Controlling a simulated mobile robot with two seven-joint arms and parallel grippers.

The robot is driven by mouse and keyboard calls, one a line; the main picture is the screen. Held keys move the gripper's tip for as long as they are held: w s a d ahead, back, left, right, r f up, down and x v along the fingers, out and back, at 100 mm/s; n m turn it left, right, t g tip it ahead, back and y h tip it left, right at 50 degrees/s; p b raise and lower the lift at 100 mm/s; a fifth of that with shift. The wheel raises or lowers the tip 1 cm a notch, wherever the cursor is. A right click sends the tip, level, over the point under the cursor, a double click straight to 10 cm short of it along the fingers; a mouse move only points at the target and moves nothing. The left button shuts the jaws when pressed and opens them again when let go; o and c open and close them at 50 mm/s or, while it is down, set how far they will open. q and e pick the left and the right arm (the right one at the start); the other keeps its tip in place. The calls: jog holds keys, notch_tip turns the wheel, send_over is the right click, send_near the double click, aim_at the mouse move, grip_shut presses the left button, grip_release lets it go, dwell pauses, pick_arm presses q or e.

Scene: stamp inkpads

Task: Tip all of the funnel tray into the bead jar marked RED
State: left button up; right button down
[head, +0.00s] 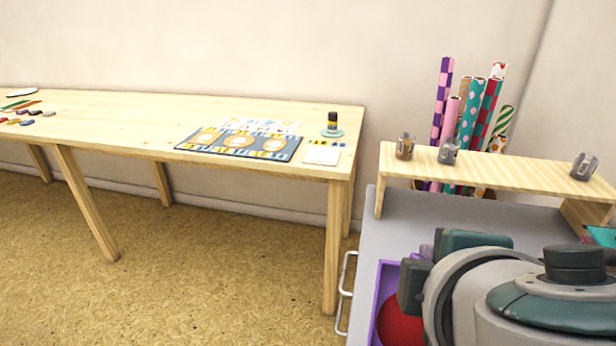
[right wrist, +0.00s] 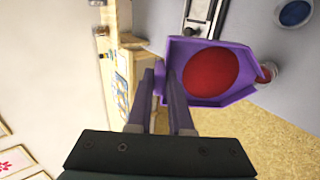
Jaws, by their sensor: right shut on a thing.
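The funnel tray (right wrist: 238,55) is purple with raised walls and holds a red mass of beads (right wrist: 208,72). My right gripper (right wrist: 160,84) is shut on the tray's near end in the right wrist view. In the head view the tray's purple rim (head: 384,288) shows at the bottom, with my right arm covering much of it; the red beads show there too (head: 400,325). A small clear jar with red at its top (right wrist: 266,73) is close to the tray's far right corner in the wrist view. I cannot read a marking on it. My left gripper is not in view.
A blue round dish (right wrist: 294,13) lies on the grey surface. Rolled papers stand behind. A long wooden table (head: 120,115) is to the left, with open floor before it.

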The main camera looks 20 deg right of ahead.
jog(key=shift+s+a, duration=0.1)
jog(key=shift+s, duration=0.05)
jog(key=shift+s+a+r+t+h, duration=0.25)
jog(key=shift+s+t+h, duration=0.05)
jog(key=shift+s+t, duration=0.1)
jog(key=shift+s+a+r+t+p, duration=0.1)
jog(key=shift+s+a+t+p, duration=0.15)
jog(key=shift+s+t+p, duration=0.15)
jog(key=shift+w+d, duration=0.1)
dwell(1.8)
jog(key=shift+w+d+g+p, duration=0.4)
jog(key=shift+w+g+p, duration=0.1)
jog(key=shift+w+p, duration=0.25)
jog(key=shift+w+d+f+g+y+p, duration=0.5)
jog(key=shift+w+f+g+y+p, duration=0.1)
jog(key=shift+w+g+p, duration=0.2)
jog(key=shift+w+d+f, duration=0.1)
jog(key=shift+w+f, duration=0.05)
jog(key=shift+f, duration=0.05)
